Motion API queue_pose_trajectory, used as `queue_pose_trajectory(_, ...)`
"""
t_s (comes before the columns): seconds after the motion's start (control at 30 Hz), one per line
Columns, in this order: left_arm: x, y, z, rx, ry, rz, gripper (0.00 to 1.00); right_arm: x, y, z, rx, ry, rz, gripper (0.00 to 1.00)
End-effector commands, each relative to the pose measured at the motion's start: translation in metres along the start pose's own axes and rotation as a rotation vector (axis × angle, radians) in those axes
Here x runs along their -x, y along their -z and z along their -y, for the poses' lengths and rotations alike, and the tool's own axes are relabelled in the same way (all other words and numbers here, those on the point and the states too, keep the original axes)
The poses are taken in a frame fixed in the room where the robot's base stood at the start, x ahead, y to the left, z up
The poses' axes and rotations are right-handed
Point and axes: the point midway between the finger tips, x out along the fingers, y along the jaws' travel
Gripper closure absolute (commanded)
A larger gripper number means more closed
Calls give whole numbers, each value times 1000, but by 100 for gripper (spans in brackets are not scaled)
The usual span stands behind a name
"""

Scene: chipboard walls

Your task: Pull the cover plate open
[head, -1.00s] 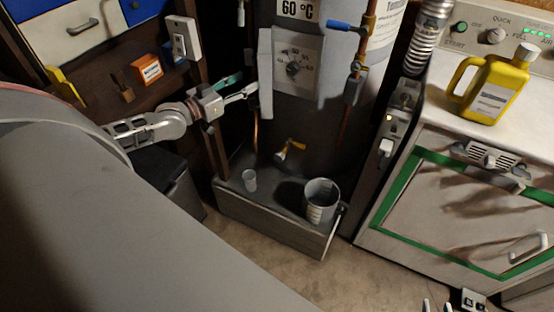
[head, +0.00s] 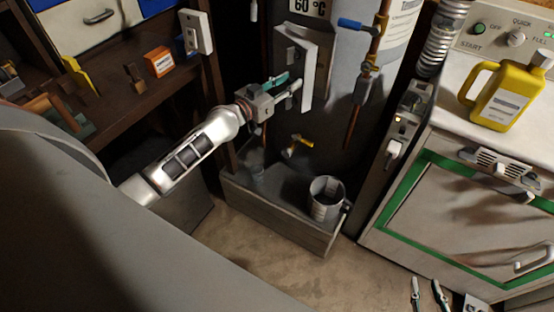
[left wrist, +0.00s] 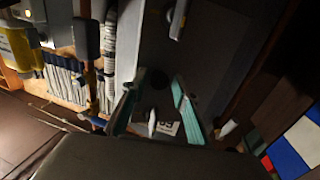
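The cover plate (head: 309,78) is a pale grey panel on the front of the grey boiler. My left gripper (head: 291,83) is at the plate's left side, close to the light edge. In the left wrist view its teal fingertips (left wrist: 157,78) are apart with nothing seen between them, before a dark grey surface. Contact with the plate cannot be told. My right gripper (head: 428,288) is open and empty at the bottom right, over the floor.
A copper pipe with a blue-handled valve (head: 358,25) runs right of the plate. A brass tap (head: 299,143) and a metal bucket (head: 326,198) are below. A brown shelf (head: 140,85) stands left, a white machine with a yellow jug (head: 497,95) right.

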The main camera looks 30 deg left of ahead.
Motion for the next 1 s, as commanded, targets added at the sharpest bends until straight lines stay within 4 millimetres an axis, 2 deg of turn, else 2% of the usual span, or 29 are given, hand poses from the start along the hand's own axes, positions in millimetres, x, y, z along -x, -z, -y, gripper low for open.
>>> queue_pose_trajectory(0.1,-20,5,-18,3,-13,-1,71,5,12,-3,1,-2,-6,75)
queue_pose_trajectory(0.23,-33,5,-27,1,-15,1,71,10,24,-7,2,-3,-10,75)
queue_pose_trajectory(0.47,-37,2,-31,6,25,-1,71,11,26,-7,2,-4,-10,75)
queue_pose_trajectory(0.83,-51,2,-39,7,123,2,71,19,42,-11,2,-4,-13,75)
queue_pose_trajectory(1.0,-18,-2,-41,-3,122,6,71,20,45,-12,2,-4,-13,75)
